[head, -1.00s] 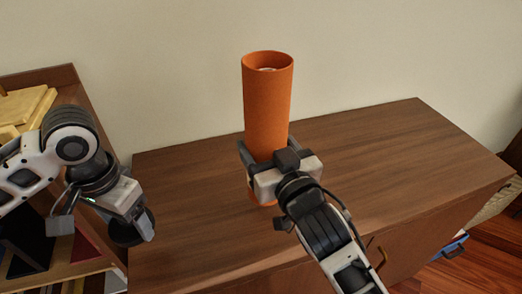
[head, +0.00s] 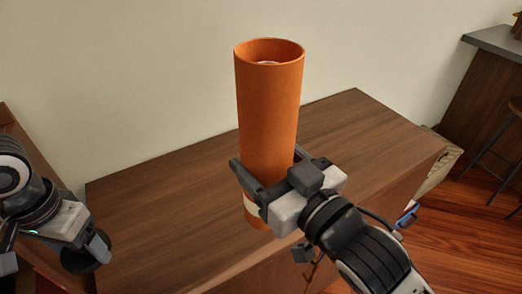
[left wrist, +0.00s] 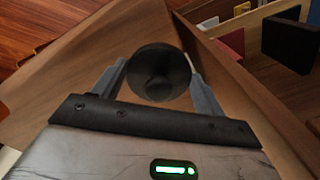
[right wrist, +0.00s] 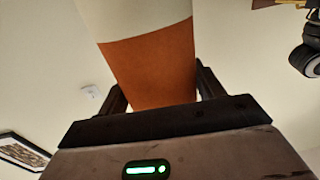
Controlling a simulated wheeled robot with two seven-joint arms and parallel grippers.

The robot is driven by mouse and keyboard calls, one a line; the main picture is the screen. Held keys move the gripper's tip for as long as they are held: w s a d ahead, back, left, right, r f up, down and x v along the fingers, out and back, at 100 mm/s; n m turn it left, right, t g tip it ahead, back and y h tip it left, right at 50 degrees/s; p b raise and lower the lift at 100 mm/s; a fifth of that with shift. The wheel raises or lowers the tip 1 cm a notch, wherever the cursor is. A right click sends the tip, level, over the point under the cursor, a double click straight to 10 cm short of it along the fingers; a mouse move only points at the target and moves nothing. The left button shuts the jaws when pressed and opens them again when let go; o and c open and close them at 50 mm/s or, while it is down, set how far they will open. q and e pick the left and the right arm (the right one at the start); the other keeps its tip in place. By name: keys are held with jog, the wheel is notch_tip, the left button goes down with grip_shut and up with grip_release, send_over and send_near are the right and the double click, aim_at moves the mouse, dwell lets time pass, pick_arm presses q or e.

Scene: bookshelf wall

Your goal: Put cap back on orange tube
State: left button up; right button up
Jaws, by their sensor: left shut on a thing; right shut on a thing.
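The orange tube (head: 268,110) stands upright in the head view with its open end at the top. My right gripper (head: 266,162) is shut around its lower part. I cannot tell whether its bottom touches the cabinet top. The right wrist view shows the tube's orange and whitish surface (right wrist: 150,65) between the fingers. My left gripper (head: 84,240) is shut on a round black cap (head: 84,258) at the lower left, apart from the tube and lower than its open end. The left wrist view shows the cap (left wrist: 160,72) face-on between the fingers.
The brown wooden cabinet top (head: 170,190) lies below, largely bare, against a plain wall (head: 130,80). A shelf (head: 15,130) is at the left edge. A dark counter (head: 500,45) and a stool (head: 508,130) stand at the right on wooden floor.

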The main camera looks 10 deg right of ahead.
jog(key=o, duration=0.6)
jog(key=shift+c, duration=0.2)
jog(key=c, duration=0.8)
pick_arm(q)
jog(key=w+d+n, duration=0.1)
jog(key=w+d+r+n, duration=0.1)
jog(key=shift+w+d+r, duration=0.1)
jog(key=shift+d, duration=0.25)
jog(key=shift+w+d+r+n, duration=0.25)
jog(key=shift+w+d+n, duration=0.1)
jog(key=shift+d+n, duration=0.15)
jog(key=shift+w+d+r+n, duration=0.25)
jog(key=shift+w+d+n, duration=0.1)
jog(key=shift+d+n, duration=0.15)
pick_arm(e)
jog(key=d+f+m+h, duration=0.1)
jog(key=d+f+h, duration=0.1)
jog(key=d, duration=0.1)
jog(key=w+d+f+m+t+h, duration=0.1)
jog(key=d+f+m+h, duration=0.1)
jog(key=d+f, duration=0.1)
jog(key=d+f+m+h, duration=0.1)
jog(key=d+f+h, duration=0.2)
jog(key=d, duration=0.1)
jog(key=shift+w+d+f+m, duration=0.15)
jog(key=shift+d+f+m, duration=0.05)
jog(key=shift+m, duration=0.1)
jog(key=shift+a, duration=0.1)
